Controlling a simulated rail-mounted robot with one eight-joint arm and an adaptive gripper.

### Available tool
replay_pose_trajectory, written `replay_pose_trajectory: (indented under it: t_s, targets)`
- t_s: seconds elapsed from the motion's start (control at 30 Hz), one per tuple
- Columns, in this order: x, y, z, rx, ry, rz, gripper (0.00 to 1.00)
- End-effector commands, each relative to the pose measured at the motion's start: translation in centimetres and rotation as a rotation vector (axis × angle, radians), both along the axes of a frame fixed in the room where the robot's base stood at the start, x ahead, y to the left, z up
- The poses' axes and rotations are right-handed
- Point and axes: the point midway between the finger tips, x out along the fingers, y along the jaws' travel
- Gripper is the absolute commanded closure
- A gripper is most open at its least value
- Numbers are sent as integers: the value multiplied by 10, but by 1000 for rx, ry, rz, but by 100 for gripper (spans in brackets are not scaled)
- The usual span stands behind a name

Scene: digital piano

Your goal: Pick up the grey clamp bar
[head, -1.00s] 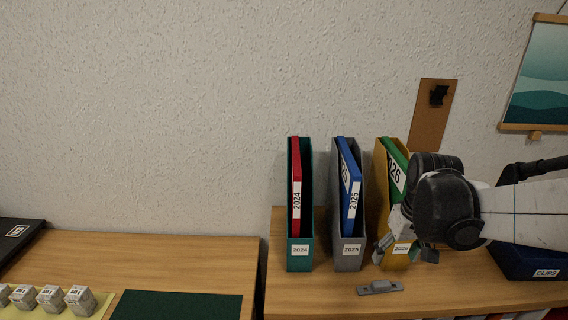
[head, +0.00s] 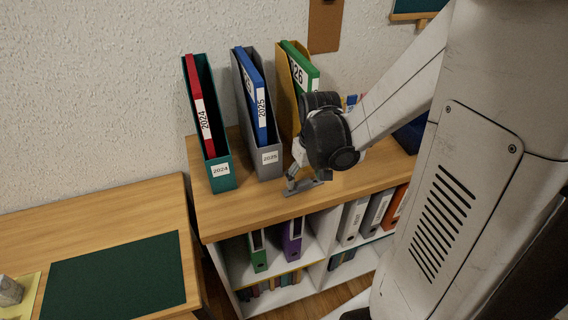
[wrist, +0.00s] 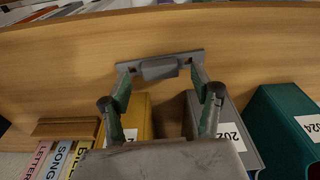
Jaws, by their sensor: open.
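The grey clamp bar (wrist: 160,67) is a flat plate with a raised block in its middle. It lies on the wooden shelf top near the front edge. In the head view, the bar (head: 313,186) is partly hidden by my gripper (head: 305,180), which is low beside or over it. In the wrist view, my gripper (wrist: 161,85) is open, with its two fingertips apart near the two ends of the raised block. Nothing is held. I cannot tell whether the fingertips touch the bar.
Behind the bar stand a teal file holder (head: 219,171), a grey one (head: 266,160) and a yellow one (head: 286,100), close to my wrist. A desk with a dark green mat (head: 118,275) is at the left.

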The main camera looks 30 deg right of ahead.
Motion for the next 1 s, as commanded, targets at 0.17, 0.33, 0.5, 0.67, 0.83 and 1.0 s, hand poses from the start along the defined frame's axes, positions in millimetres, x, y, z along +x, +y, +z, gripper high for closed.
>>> replay_pose_trajectory:
  t_s: [0.17,0.33,0.5,0.67,0.83,1.0]
  targets:
    - [3,0,-16,0,0,0,40]
    - [3,0,-19,0,0,0,40]
    - [3,0,-19,0,0,0,41]
    - [3,0,-19,0,0,0,62]
    - [3,0,-19,0,0,0,80]
    - [3,0,-19,0,0,0,80]
